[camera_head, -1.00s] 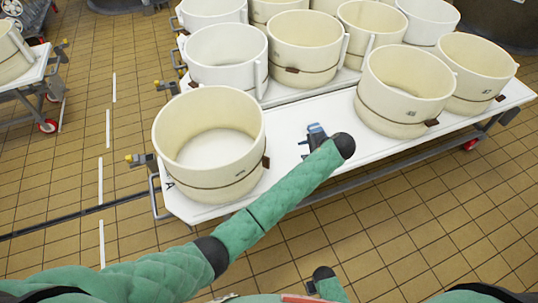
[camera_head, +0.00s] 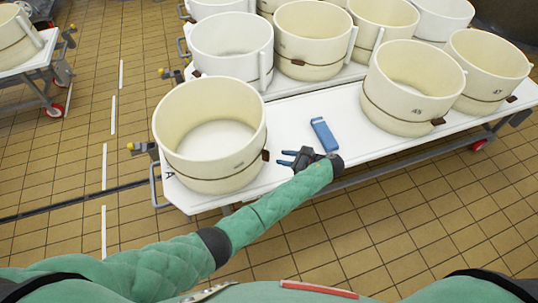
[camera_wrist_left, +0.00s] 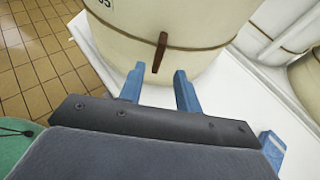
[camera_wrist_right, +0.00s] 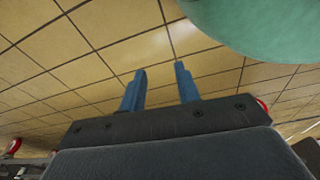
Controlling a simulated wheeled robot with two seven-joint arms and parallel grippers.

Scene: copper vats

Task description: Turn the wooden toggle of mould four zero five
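The cream mould (camera_head: 210,140) stands at the near left end of the white trolley top, with a cord around it. Its number is partly cut off in the left wrist view, where the mould (camera_wrist_left: 180,30) shows digits ending in 05. Its brown wooden toggle (camera_head: 265,155) sits on the cord at the right side; it also shows in the left wrist view (camera_wrist_left: 160,52), hanging nearly upright. My left gripper (camera_head: 283,158) is open and empty, its fingers pointing at the toggle but apart from it. My right gripper (camera_wrist_right: 160,90) is open and empty above the tiled floor.
A blue block-like object (camera_head: 323,134) lies on the white trolley top (camera_head: 300,110), behind my left gripper. More moulds (camera_head: 405,90) stand on the right half. A second trolley with several moulds (camera_head: 230,50) is behind. Tiled floor (camera_head: 60,170) is clear at the left.

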